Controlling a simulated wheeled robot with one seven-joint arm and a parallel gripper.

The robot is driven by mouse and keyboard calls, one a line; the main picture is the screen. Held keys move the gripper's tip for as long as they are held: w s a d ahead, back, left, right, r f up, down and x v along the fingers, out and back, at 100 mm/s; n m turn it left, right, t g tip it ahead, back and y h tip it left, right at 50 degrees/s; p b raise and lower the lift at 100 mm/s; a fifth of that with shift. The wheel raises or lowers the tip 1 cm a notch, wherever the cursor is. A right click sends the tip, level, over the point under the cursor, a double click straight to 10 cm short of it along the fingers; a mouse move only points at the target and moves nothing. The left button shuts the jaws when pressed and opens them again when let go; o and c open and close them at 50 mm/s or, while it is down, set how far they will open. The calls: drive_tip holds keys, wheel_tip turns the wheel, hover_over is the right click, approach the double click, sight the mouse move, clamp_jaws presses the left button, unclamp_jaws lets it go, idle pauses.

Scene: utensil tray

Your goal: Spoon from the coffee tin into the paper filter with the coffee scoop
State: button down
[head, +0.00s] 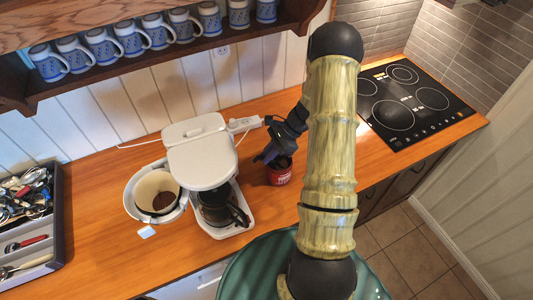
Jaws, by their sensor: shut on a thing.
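The red coffee tin (279,176) stands on the wooden counter, right of the coffee maker. My gripper (268,157) is at the tin's mouth, pointing down and left, and is shut on what seems to be the coffee scoop. The scoop itself is hidden or too dark to make out, so I cannot tell how deep it sits in the tin. The pale paper filter (150,184) sits in the open round basket (131,196) at the left of the coffee maker. A small patch of brown grounds (163,201) lies in the filter.
The white coffee maker (200,158) with its glass carafe (221,213) stands between tin and filter. A white power strip (244,123) lies behind. A utensil tray (60,225) is at the left, a black cooktop (413,103) at the right. Mugs (131,38) line the shelf above.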

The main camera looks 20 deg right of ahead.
drive_tip(key=shift+r+p, duration=1.75)
drive_tip(key=shift+r, duration=0.4)
drive_tip(key=shift+a+r, duration=0.2)
drive_tip(key=shift+a, duration=0.05)
drive_tip(key=a+h+p, duration=0.1)
drive_tip(key=a+r+h+p, duration=0.1)
drive_tip(key=h+p, duration=0.1)
drive_tip(key=shift+a+r, duration=0.15)
drive_tip(key=shift+a, duration=0.15)
drive_tip(key=shift+w+a+h+p, duration=0.1)
drive_tip(key=shift+a+h+p, duration=0.3)
drive_tip(key=shift+h, duration=0.3)
drive_tip(key=shift+d, duration=0.1)
